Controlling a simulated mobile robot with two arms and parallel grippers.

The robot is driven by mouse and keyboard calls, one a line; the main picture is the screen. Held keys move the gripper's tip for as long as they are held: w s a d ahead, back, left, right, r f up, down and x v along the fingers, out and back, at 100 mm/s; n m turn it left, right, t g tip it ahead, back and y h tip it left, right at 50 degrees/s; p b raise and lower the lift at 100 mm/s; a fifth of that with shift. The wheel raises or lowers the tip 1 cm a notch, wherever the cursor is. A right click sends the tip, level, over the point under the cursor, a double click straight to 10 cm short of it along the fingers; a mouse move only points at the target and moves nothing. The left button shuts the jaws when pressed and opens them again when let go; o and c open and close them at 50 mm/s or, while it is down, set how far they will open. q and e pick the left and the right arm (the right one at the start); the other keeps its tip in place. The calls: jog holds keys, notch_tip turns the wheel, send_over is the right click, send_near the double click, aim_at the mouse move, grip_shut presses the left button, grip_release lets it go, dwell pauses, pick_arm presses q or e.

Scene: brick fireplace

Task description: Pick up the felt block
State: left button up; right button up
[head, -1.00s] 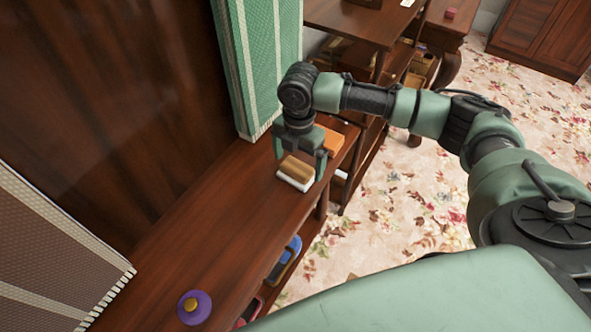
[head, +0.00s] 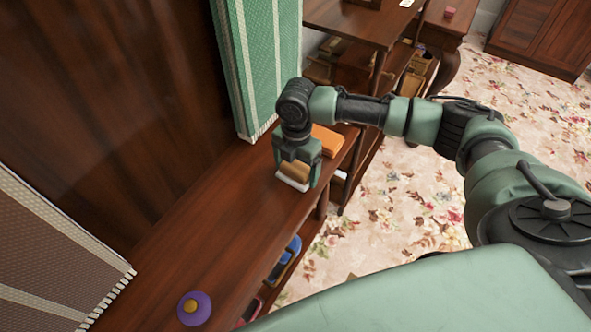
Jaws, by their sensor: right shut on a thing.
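The felt block (head: 293,181), tan on top with a white lower layer, is on the dark wooden shelf top (head: 225,215) near its right-hand end. My right gripper (head: 296,174) comes down over it from above and is shut on it, with a finger on either side. The fingers hide part of the block. I cannot tell whether its white underside still touches the wood. My left gripper is not in the head view.
An orange block (head: 327,141) lies just behind my right gripper. A green striped cloth (head: 255,65) hangs behind it. A purple disc with a yellow knob (head: 194,308) lies at the near end. The shelf top between is clear.

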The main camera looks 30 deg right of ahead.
aim_at(296, 167)
notch_tip(296, 167, up, 20)
dwell(0.5)
